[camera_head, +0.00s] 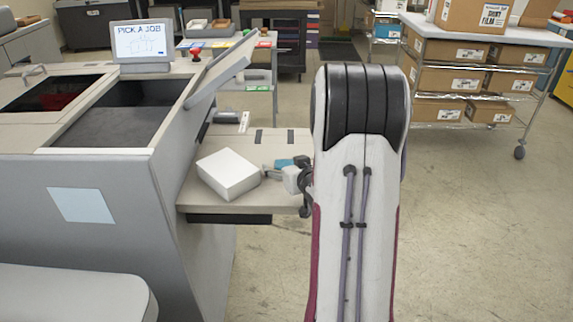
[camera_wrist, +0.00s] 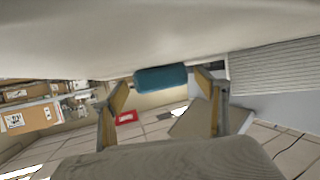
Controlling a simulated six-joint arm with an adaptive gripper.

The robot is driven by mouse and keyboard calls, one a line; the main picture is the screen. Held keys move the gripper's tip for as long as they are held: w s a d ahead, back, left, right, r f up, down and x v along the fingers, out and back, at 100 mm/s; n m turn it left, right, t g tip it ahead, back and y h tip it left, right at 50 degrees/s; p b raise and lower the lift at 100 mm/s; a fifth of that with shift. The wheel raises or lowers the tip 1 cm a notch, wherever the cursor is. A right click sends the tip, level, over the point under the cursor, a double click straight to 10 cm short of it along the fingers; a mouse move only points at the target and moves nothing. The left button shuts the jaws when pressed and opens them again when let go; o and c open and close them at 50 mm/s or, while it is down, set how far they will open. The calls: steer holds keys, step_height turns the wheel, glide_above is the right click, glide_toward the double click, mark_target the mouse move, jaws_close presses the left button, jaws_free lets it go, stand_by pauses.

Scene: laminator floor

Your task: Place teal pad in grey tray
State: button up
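The teal pad (camera_head: 284,163) lies on the side ledge of the machine, just right of the white box, partly hidden by my gripper. In the wrist view the teal pad (camera_wrist: 160,79) appears between my two fingertips, against a pale surface. My gripper (camera_head: 279,172) is low at the ledge's right side; the arm hides part of it. In the wrist view my gripper (camera_wrist: 165,85) has its fingers spread, with a small gap visible on each side of the pad. I cannot tell for sure which thing is the grey tray.
A white box (camera_head: 229,173) sits on the ledge (camera_head: 255,200) close to my gripper. The grey machine (camera_head: 110,200) with open bins and a screen (camera_head: 141,41) rises on the left. A rack of cartons (camera_head: 465,75) stands back right. The floor at right is clear.

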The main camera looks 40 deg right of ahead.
steer(key=shift+r, duration=0.2)
steer(key=shift+v, duration=6)
steer(key=shift+w+a+r, duration=0.2)
steer(key=shift+a+r, duration=0.15)
steer(key=shift+a, duration=0.05)
steer(key=s+a+r+n+g+y, duration=0.1)
steer(key=a+r+g, duration=0.15)
steer(key=a, duration=0.45)
steer(key=s+a+r+n+g, duration=0.1)
steer(key=s+a+r, duration=0.15)
steer(key=a, duration=0.55)
steer(key=s+a+n+g+y, duration=0.1)
steer(key=s+a+y, duration=0.1)
steer(key=s+a, duration=0.5)
steer(key=s+a+n+g+y, duration=0.1)
steer(key=s+a+g+y, duration=0.1)
steer(key=s+a, duration=0.5)
steer(key=a+r, duration=0.1)
steer(key=a, duration=0.3)
steer(key=shift+a+n+y, duration=0.3)
steer(key=shift+c, duration=0.7)
